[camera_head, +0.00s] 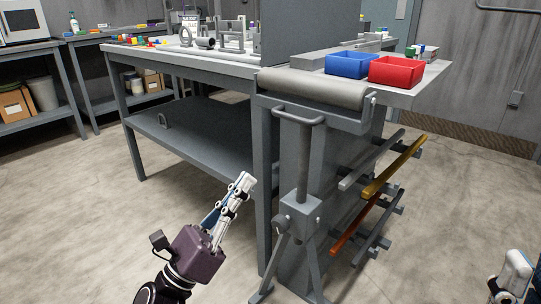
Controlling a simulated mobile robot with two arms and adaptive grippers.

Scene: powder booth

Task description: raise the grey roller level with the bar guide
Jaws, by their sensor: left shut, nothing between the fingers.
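The grey roller (315,88) lies level across the top of a grey roller stand (303,165), at the near end of the bench. The stand has a looped handle, a clamp block with a knob, and splayed legs. A long grey block (318,58) on the bench top behind the roller may be the bar guide; I cannot tell for sure. My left gripper (243,184) is shut and empty, left of the stand's post and apart from it. My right gripper (517,272) shows only partly at the bottom right corner, far from the stand; its fingers are unclear.
A blue bin (351,65) and a red bin (397,71) stand on the bench. A rack with grey, yellow (392,166) and orange bars juts out right of the stand. A long workbench (185,60) with a lower shelf stands behind my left gripper. The floor at left is clear.

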